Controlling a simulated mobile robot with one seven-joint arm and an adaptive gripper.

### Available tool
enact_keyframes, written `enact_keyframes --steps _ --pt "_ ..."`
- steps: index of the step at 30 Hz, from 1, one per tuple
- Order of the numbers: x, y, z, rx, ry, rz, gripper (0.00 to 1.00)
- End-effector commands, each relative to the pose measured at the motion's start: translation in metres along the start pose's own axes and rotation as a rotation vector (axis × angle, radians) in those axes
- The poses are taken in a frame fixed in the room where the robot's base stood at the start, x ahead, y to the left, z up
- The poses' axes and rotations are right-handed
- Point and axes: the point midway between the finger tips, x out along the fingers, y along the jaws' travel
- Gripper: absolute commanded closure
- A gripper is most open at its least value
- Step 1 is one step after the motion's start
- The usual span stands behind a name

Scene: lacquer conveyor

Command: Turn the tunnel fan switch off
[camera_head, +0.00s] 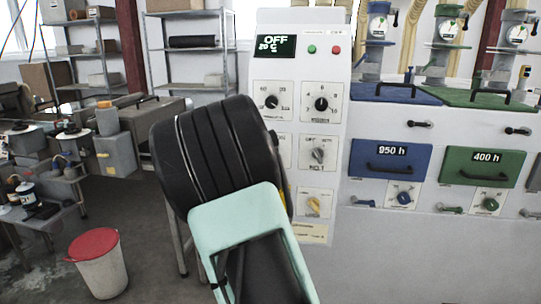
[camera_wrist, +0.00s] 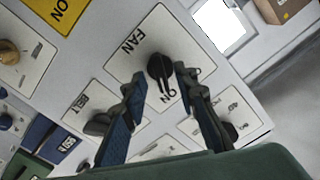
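The tunnel fan switch (camera_wrist: 160,67) is a dark round knob on a white plate (camera_wrist: 128,66) marked FAN in the wrist view. Its pointer faces the ON mark. My gripper (camera_wrist: 160,72) is open, with one fingertip on each side of the knob. I cannot tell whether the fingers touch it. In the head view my dark wrist and pale green arm hide the fan knob and my fingers; only the edge of a plate (camera_head: 287,150) shows beside the wrist.
The display (camera_head: 274,47) reads OFF and 20 C. Blue (camera_head: 390,162) and green (camera_head: 483,167) drawers stand to the right. A red-lidded bin (camera_head: 100,270) is at left.

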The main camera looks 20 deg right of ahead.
Motion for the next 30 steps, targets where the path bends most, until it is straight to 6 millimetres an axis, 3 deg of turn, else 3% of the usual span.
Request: enact_keyframes --steps 6,15,22,30 --pt "0.018 0.0 0.0 0.001 0.0 0.0 0.73" --pt "0.02 0.0 0.0 0.0 0.0 -0.001 0.73" --pt "0.019 -0.001 0.0 0.0 0.0 -0.001 0.98" --pt "0.019 0.0 0.0 -0.003 0.0 -0.001 1.0"
